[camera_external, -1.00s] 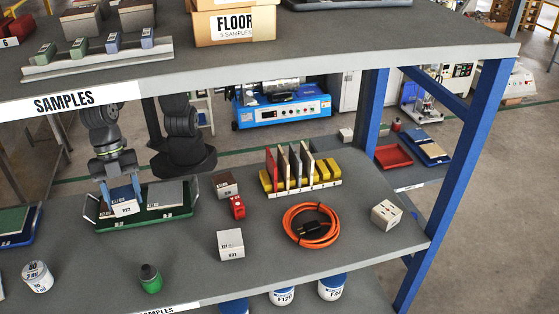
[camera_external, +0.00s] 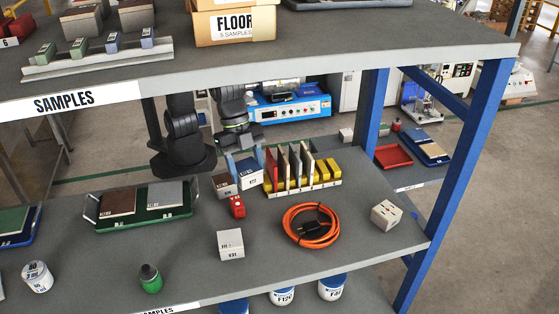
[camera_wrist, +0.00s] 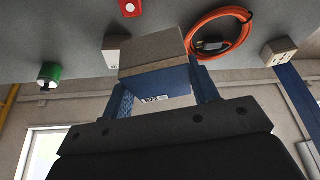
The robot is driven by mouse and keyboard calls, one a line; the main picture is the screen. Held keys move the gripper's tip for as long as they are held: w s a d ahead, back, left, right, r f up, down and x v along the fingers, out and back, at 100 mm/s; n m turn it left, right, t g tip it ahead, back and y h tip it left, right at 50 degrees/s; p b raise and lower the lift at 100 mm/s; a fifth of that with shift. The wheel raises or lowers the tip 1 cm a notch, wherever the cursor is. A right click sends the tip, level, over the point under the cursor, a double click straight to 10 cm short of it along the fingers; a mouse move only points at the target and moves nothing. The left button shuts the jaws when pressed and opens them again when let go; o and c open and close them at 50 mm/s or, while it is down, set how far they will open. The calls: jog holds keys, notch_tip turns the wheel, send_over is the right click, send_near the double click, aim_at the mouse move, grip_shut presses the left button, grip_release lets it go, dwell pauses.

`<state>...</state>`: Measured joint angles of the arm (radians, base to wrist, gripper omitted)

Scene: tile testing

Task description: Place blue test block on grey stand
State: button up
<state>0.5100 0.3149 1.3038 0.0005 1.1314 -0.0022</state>
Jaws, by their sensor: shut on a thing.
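The blue test block (camera_external: 250,179) has a white label on its front. My gripper (camera_external: 246,164) is shut on it from above, one finger at each side. In the wrist view the block (camera_wrist: 160,87) sits between the blue fingers, with a grey-brown face turned away from me. It is just right of a brown-topped block (camera_external: 224,185) and left of the yellow rack. I cannot tell whether it touches the shelf or that block. A light grey stepped stand (camera_external: 100,62) holds small blocks on the upper shelf; I cannot tell if it is the stand meant.
The yellow rack (camera_external: 322,176) holds upright tiles close on the right. A red object (camera_external: 237,207), a white block (camera_external: 230,243) and a coiled orange cable (camera_external: 312,225) are in front. A green tray (camera_external: 150,222) with two tiles is at left. The lower shelf's front middle has free room.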

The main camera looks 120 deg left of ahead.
jog(key=w+a+r, duration=0.1)
jog(key=w+a, duration=0.3)
jog(key=a, duration=0.6)
jog(key=w+a+r, duration=0.1)
jog(key=w+a, duration=0.2)
jog(key=a, duration=0.6)
jog(key=n+y, duration=0.5)
jog(key=n, duration=1)
send_over(331, 142)
jog(key=s+d, duration=0.1)
jog(key=shift+g, duration=0.3)
notch_tip(331, 142, down, 41)
jog(key=shift+s+d+r, duration=0.1)
jog(key=shift+r, duration=0.05)
jog(key=shift+f, duration=2)
jog(key=shift+f, duration=0.1)
